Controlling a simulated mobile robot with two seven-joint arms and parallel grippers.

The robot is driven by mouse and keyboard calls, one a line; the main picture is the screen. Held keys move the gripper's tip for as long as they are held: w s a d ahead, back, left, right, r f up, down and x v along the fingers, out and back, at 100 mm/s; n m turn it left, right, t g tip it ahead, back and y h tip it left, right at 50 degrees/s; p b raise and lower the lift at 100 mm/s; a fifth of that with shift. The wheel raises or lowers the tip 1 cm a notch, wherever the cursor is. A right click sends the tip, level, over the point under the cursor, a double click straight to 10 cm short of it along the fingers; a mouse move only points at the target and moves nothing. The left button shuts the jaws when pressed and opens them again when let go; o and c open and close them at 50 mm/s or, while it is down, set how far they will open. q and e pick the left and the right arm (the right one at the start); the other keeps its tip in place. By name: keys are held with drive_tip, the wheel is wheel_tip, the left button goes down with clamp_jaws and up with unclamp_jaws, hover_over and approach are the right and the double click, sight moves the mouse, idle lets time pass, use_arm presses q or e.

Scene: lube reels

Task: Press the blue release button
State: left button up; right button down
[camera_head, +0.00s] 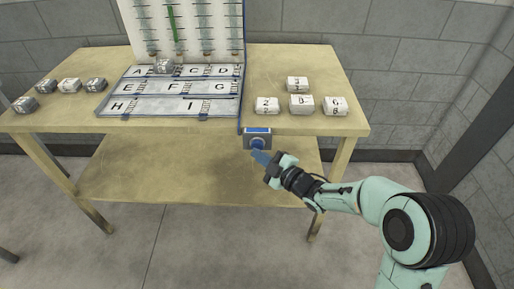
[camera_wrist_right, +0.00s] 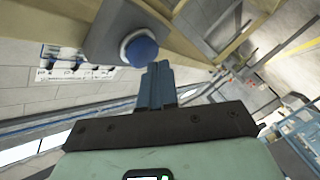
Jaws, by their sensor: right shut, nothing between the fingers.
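The blue release button (camera_head: 257,144) is round and sits on a small grey box (camera_head: 257,133) with a blue top, fixed to the table's front edge. In the right wrist view the button (camera_wrist_right: 140,50) is a blue dome on a grey collar. My right gripper (camera_head: 258,155) is shut and empty, with its blue fingertips just below and in front of the button. In the right wrist view the fingertips (camera_wrist_right: 158,70) appear close to the button's lower right edge; I cannot tell whether they touch it. My left gripper is not in view.
The wooden table (camera_head: 300,66) carries a lettered tray (camera_head: 150,102) and an upright panel (camera_head: 187,25) with several vertical tubes. Several white blocks (camera_head: 301,104) lie at the right and grey-and-white blocks (camera_head: 69,85) at the left. A lower shelf (camera_head: 190,170) is bare.

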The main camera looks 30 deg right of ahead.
drive_tip(key=shift+w+d, duration=0.3)
drive_tip(key=shift+w, duration=0.15)
idle(0.7)
drive_tip(key=shift+s+a, duration=0.1)
drive_tip(key=shift+s+a+b, duration=0.4)
drive_tip(key=shift+s+b, duration=0.05)
drive_tip(key=shift+s, duration=0.25)
drive_tip(key=s+a, duration=0.1)
drive_tip(key=s, duration=0.1)
drive_tip(key=s+a+b, duration=0.1)
drive_tip(key=s, duration=0.1)
drive_tip(key=shift+s+a, duration=0.1)
drive_tip(key=shift+a, duration=0.2)
idle(3.8)
